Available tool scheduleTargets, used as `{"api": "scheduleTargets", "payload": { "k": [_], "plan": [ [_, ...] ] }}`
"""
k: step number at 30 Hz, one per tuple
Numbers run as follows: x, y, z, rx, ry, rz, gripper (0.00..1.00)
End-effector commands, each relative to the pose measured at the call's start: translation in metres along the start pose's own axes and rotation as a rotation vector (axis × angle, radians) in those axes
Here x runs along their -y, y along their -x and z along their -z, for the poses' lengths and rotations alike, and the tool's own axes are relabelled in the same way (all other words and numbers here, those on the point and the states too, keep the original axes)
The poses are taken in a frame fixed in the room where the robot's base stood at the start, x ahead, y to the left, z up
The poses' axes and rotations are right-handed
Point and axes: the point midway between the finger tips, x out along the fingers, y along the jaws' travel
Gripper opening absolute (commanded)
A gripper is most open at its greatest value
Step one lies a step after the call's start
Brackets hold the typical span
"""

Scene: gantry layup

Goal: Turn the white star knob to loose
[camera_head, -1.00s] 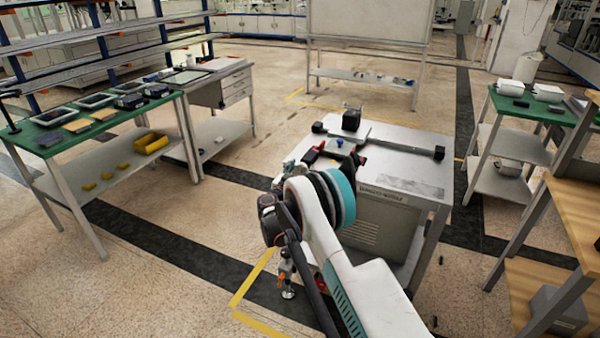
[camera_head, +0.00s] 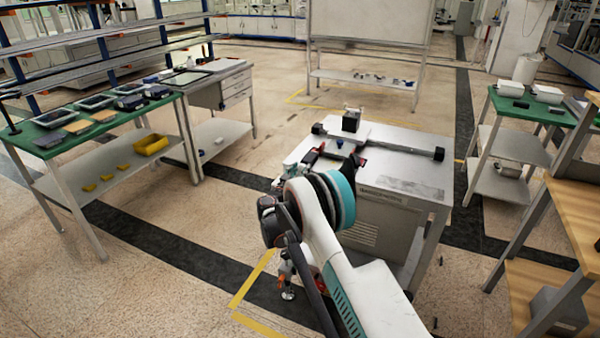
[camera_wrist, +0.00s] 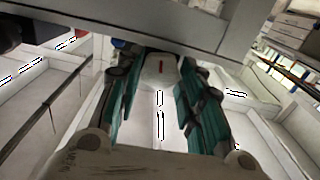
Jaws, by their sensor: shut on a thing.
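The white star knob (camera_wrist: 160,70) is in the upper middle of the wrist view, pale with a red mark on its face. My gripper (camera_wrist: 158,92) has its teal-padded fingers on both sides of the knob, shut on it. A grey beam crosses just above the knob in that view. In the head view my gripper (camera_head: 338,166) is at the near left part of the grey bench (camera_head: 415,185), mostly behind my own arm. The knob cannot be made out there.
On the bench stand a black block (camera_head: 351,120), a dark rail (camera_head: 405,145) with end blocks, and a small blue knob (camera_head: 340,143) close to my gripper. A green-topped table (camera_head: 60,140) is at left and a wooden table (camera_head: 575,215) at right.

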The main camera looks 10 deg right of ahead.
Motion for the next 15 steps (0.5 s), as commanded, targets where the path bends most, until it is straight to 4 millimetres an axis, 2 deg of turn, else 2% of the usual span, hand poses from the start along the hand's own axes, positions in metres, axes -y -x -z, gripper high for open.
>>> {"api": "scheduleTargets", "payload": {
  "k": [15],
  "plan": [
    [0.0017, 0.0001, -0.0003, 0.000, 0.476, 0.000, 0.11]
  ]
}}
